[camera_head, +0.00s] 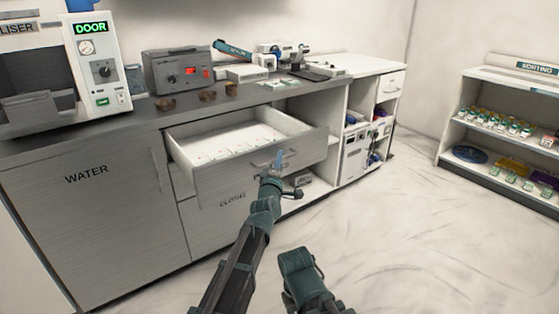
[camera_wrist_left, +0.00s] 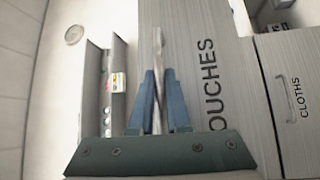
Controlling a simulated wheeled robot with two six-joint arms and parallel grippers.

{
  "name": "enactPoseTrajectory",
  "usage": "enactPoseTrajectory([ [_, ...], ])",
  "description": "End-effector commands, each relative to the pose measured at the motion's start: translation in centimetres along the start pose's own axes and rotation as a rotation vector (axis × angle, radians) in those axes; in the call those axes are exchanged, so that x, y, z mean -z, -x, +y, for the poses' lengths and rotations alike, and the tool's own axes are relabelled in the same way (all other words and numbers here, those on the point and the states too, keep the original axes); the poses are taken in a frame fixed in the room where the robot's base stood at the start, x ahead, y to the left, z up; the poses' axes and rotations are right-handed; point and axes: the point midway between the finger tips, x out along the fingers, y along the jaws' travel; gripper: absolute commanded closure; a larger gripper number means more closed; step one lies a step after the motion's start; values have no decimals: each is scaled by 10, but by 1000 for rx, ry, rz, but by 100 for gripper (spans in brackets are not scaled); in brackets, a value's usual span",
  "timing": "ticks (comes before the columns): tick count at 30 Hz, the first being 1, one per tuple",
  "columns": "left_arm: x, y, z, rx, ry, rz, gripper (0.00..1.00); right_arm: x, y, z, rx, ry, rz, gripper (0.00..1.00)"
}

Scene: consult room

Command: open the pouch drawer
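The pouch drawer (camera_head: 215,183) is a grey drawer under the counter, pulled well out, with white contents lying flat inside. The wrist view shows its front (camera_wrist_left: 195,40) with lettering partly cut off, reading "OUCHES". My left gripper (camera_head: 279,160) is at the drawer's front. In the wrist view its blue fingers (camera_wrist_left: 159,78) lie on either side of the bar handle (camera_wrist_left: 158,45) and close on it. Part of my right arm shows low in the head view, but its fingertips do not show.
Below the drawer is a front marked CLOTHS (camera_head: 232,199); left is a WATER door (camera_head: 87,174). The counter (camera_head: 140,112) carries devices and brown pots. An open shelf unit (camera_head: 452,148) stands at right. The floor (camera_head: 400,230) between is clear.

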Motion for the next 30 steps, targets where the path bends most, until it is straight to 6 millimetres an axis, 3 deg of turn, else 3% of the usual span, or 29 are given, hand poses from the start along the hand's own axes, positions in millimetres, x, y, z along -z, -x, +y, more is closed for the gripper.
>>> enactPoseTrajectory([
  [1,1,0,0,0,1,1,78,0,0,0,0,0,0,50],
  [5,0,0,0,0,1,1,56,0,0,0,0,0,0,50],
  [16,0,7,0,0,0,0,56,0,-1,0,0,0,0,50],
  [30,0,102,-1,0,1,0,56,1,-14,-1,-2,1,0,50],
])
